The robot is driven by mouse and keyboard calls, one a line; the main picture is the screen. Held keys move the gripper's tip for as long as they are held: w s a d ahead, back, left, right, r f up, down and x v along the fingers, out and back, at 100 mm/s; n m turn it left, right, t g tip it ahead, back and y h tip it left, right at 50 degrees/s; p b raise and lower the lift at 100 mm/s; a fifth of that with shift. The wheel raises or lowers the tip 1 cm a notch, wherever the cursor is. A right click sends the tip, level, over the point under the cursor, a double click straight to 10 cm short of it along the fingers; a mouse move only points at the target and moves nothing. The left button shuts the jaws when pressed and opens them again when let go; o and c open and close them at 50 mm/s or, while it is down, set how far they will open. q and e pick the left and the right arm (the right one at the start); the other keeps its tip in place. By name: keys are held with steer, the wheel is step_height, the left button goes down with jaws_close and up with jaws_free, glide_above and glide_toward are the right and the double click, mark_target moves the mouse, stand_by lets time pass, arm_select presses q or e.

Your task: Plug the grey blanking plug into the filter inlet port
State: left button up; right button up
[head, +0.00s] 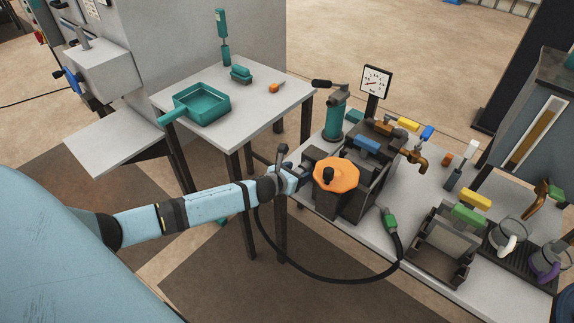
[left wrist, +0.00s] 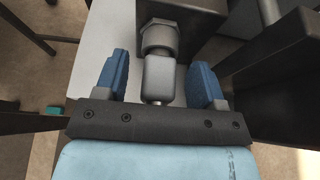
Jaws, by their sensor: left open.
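My left gripper (head: 302,172) is at the left side of the dark filter housing (head: 329,200) with the orange lid (head: 336,174). In the left wrist view its two blue fingers are open, one on each side of a light grey plug (left wrist: 159,76), with gaps visible on both sides. The plug lies in line with a grey hex fitting (left wrist: 158,38) on the dark housing and appears to meet it. I cannot tell how deep it sits. In the head view the plug is hidden by the gripper. My right gripper is not in view.
A black hose with a green connector (head: 389,222) loops below the housing. A teal pump (head: 336,118) and gauge (head: 375,82) stand behind. A side table (head: 244,125) holds a teal tray (head: 203,103). Jugs and a black rack (head: 441,250) stand at right.

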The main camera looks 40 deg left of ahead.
arm_select(q)
steer(key=v, duration=1.3)
steer(key=shift+s, duration=0.4)
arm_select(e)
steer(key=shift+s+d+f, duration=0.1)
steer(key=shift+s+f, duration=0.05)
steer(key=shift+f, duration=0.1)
arm_select(q)
steer(key=shift+d+r, duration=0.1)
steer(key=shift+r, duration=0.05)
steer(key=s+d+r+n+g+h+p, duration=0.1)
steer(key=s+d+n+p, duration=0.4)
steer(key=n, duration=1.2)
steer(key=s+d+r+n+g+h+p, duration=0.1)
steer(key=s+d+n+p, duration=0.5)
steer(key=s+d+n, duration=0.6)
steer(key=s+n, duration=0.1)
steer(key=n, duration=0.3)
steer(key=shift+d+n, duration=0.3)
steer(key=shift+n, duration=0.1)
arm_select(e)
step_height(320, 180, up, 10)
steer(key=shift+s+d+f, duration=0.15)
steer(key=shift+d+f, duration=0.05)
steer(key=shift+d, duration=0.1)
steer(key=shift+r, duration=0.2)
